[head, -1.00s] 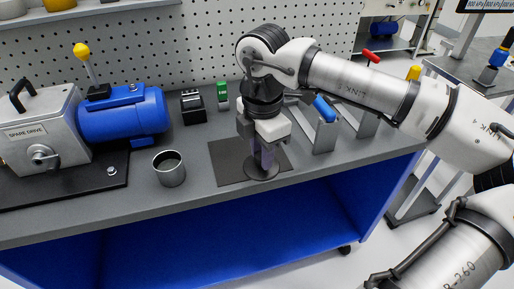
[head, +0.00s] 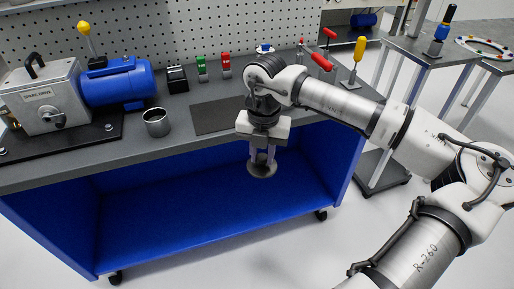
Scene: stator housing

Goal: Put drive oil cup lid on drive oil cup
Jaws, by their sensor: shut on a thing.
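The drive oil cup (head: 156,122) is an open grey metal cylinder standing upright on the bench, left of the dark mat. My gripper (head: 262,157) points down and is shut on the drive oil cup lid (head: 262,171), a flat round grey disc seen below the fingertips. The lid hangs in front of the bench's front edge, apart from the bench and to the right of the cup. The fingers partly hide the middle of the lid.
The bench (head: 75,170) has a blue open lower shelf. A spare drive with a blue motor (head: 120,82) stands left of the cup. The dark mat (head: 215,116) is bare where visible. A black block (head: 177,79) and green (head: 202,68) and red (head: 225,66) items stand behind.

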